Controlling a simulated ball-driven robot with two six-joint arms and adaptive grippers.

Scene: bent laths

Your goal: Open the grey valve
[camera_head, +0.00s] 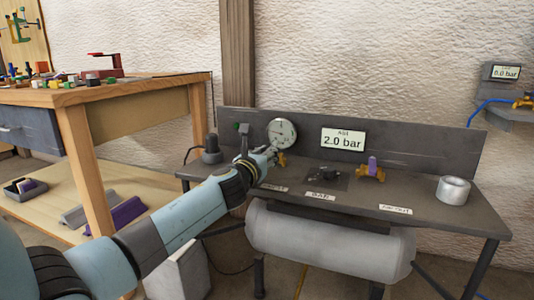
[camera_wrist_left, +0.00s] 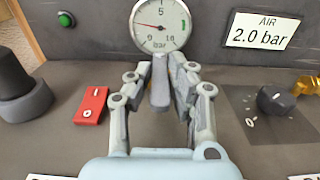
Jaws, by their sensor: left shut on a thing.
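The grey valve's upright grey handle (camera_wrist_left: 160,85) stands between my left gripper's fingers in the left wrist view. My left gripper (camera_wrist_left: 160,78) is shut on this handle just below the round gauge. In the head view my left gripper (camera_head: 270,155) is at the back of the bench, and a yellow valve body (camera_head: 282,160) shows beside its fingers. The valve's lower part is hidden in the wrist view. The pressure gauge (camera_head: 282,133) stands behind, and the AIR display (camera_head: 343,141) reads 2.0 bar. My right gripper is not in view.
A yellow valve with a purple handle (camera_head: 372,166) stands to the right, past a black knob (camera_wrist_left: 274,98). A red switch (camera_wrist_left: 90,105) and a black cylinder (camera_wrist_left: 18,90) are left of the gripper. A metal cup (camera_head: 453,190) stands at the bench's right end.

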